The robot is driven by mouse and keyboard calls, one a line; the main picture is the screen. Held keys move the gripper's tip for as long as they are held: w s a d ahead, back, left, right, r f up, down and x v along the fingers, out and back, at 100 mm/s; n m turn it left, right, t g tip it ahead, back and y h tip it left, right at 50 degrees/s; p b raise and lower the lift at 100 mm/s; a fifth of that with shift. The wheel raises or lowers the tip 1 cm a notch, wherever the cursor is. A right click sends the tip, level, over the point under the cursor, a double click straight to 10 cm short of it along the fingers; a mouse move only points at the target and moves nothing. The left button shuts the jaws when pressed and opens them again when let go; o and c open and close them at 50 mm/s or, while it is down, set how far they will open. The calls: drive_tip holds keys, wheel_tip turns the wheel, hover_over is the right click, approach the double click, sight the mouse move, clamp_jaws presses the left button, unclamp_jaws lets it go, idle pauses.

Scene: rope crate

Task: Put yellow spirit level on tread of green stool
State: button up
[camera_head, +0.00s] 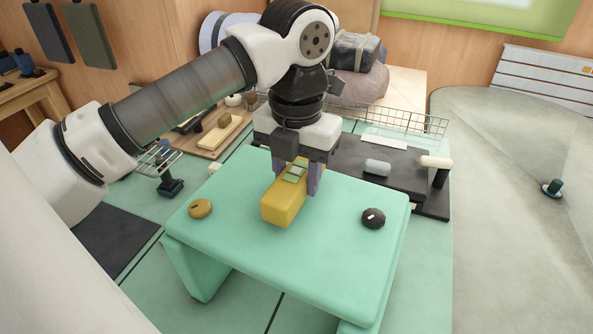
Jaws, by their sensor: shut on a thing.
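The yellow spirit level (279,206) is a short yellow block with a small greenish window on its top. My gripper (297,181) points down with its purple fingers on either side of it, shut on it. The level is at the middle of the green stool's tread (245,238), towards the back half. It looks on or just above the tread; I cannot tell if it touches. Its far end is partly hidden by my gripper.
A tan round knob (200,208) sits on the tread's left and a black round knob (373,218) on its right. Behind stand a dark board (390,160) with a grey cylinder (377,167), and a wire rack (400,120). The tread's front is clear.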

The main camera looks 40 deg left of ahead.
drive_tip(key=shift+f, duration=0.5)
drive_tip(key=shift+f+b, duration=0.55)
drive_tip(key=shift+b, duration=0.15)
drive_tip(key=o, duration=1.3)
drive_tip(key=shift+c, duration=0.2)
drive_tip(key=shift+r, duration=0.15)
wheel_tip(320, 180, up, 14)
drive_tip(key=p, duration=0.9)
drive_tip(key=shift+f, duration=0.2)
